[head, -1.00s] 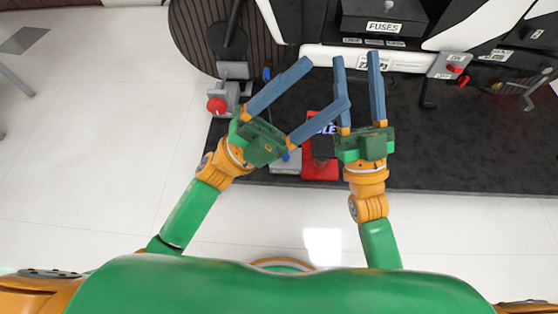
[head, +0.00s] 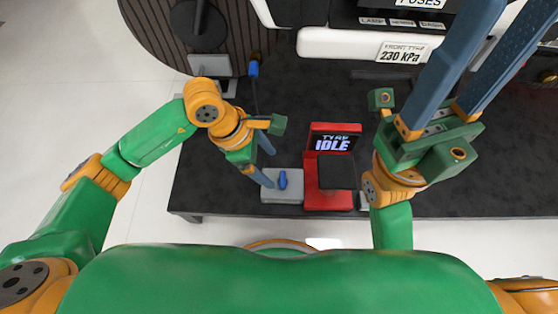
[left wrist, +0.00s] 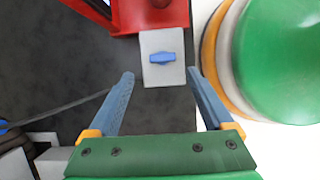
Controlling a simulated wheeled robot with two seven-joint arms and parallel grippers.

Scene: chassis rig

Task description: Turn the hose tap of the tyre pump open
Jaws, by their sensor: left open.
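The tyre pump (head: 329,205) is red, with a screen reading "IDLE" (head: 333,142). A grey block (head: 283,195) sits at its left and carries the blue hose tap (head: 282,180). My left gripper (head: 268,164) is open and empty, pointing down toward the block from its left. In the left wrist view the tap (left wrist: 160,58) lies crosswise, just beyond and between the open fingertips (left wrist: 160,76). I see no finger touching it. My right gripper (head: 512,14) is open and empty, raised at the right, its fingers running to the picture's top.
The pump stands on a dark mat (head: 240,190) near its front edge. A blue-ended hose part (head: 253,70) stands behind. A white bar (head: 345,43) with a "230 kPa" label (head: 402,54) crosses the back. The mat between is mostly clear.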

